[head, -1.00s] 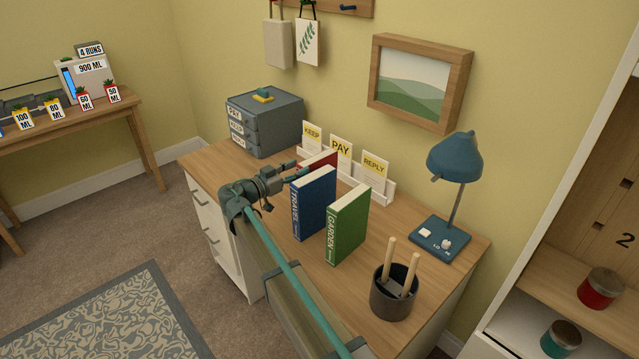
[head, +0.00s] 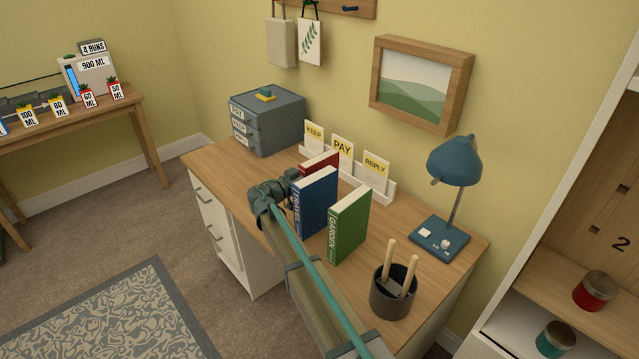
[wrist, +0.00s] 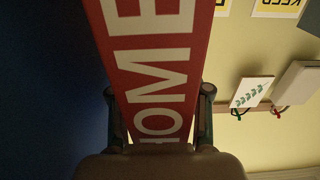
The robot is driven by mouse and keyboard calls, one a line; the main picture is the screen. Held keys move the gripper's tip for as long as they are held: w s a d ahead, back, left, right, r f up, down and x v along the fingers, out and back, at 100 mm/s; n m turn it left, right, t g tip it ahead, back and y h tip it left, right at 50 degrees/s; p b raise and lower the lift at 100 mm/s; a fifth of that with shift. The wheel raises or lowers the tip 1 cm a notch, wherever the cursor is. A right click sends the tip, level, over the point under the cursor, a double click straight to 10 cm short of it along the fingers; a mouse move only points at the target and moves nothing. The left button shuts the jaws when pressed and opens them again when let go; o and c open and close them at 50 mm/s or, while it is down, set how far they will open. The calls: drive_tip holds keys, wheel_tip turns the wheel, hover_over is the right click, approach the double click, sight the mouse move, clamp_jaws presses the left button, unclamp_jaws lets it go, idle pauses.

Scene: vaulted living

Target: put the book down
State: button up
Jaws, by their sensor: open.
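The red book (head: 320,159) stands upright on the desk side of the blue TRAVEL book (head: 316,200), which hides most of it in the head view. In the wrist view its red spine (wrist: 152,52) with white HOME letters fills the middle. My gripper (head: 294,178) is open, with one finger on each side of the red spine. I cannot tell whether either finger touches it. The book's base is hidden. A green GARDEN book (head: 349,227) stands upright to the right of the blue one.
The wooden desk (head: 225,165) also holds a grey drawer unit (head: 267,120), a KEEP/PAY/REPLY card rack (head: 375,188), a blue lamp (head: 455,162) and a dark cup (head: 392,295) with wooden sticks. Bare desk lies between the drawers and the books.

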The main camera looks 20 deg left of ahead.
drive_tip(key=shift+w, duration=0.1)
drive_tip(key=shift+c, duration=0.2)
clamp_jaws()
drive_tip(key=shift+r, duration=0.15)
